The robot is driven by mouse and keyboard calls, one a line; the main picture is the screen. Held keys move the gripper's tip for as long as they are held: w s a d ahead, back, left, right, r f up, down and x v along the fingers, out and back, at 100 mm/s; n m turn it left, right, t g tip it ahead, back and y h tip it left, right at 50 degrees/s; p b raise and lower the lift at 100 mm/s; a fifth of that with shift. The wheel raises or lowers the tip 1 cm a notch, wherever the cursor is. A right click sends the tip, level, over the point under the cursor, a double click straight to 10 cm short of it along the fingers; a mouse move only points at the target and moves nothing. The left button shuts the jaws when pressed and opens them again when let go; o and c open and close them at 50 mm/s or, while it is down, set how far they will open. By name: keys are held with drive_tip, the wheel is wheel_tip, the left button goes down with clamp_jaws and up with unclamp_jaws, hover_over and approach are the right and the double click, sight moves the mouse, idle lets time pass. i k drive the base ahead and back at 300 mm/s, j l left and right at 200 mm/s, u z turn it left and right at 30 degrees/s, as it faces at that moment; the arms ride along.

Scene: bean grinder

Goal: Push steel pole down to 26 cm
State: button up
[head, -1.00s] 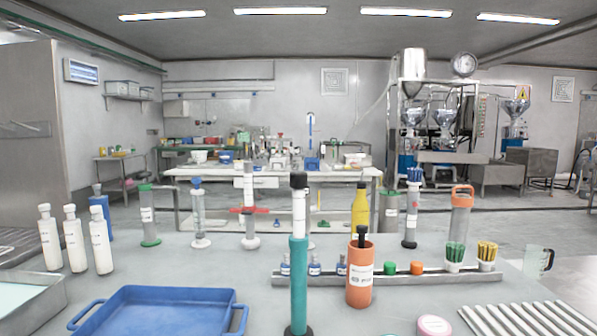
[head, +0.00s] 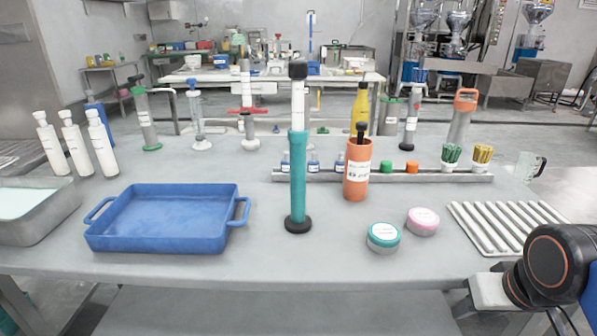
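A tall teal cylinder (head: 298,185) stands upright on a round black foot near the middle of the table (head: 190,280). A white pole (head: 298,104) with a label rises out of its top and ends in a black cap (head: 298,69). I see no bare metal on this pole, and I cannot tell for sure that it is the steel one. No height marks are readable. Other upright tubes with rods stand behind, such as a grey one with a green foot (head: 147,124). My gripper is not in view; only a part of my arm shows at the lower right.
A blue tray (head: 168,240) lies left of the teal cylinder. An orange canister (head: 357,181) stands close on its right, before a rail of small bottles and caps. Teal (head: 383,237) and pink (head: 422,221) tubs and a slatted rack (head: 505,228) lie further right. The front strip is clear.

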sight(297, 68)
drive_tip(key=k+j, duration=0.45)
drive_tip(key=k+j+u, duration=0.15)
drive_tip(key=k+j, duration=0.3)
drive_tip(key=j, duration=0.15)
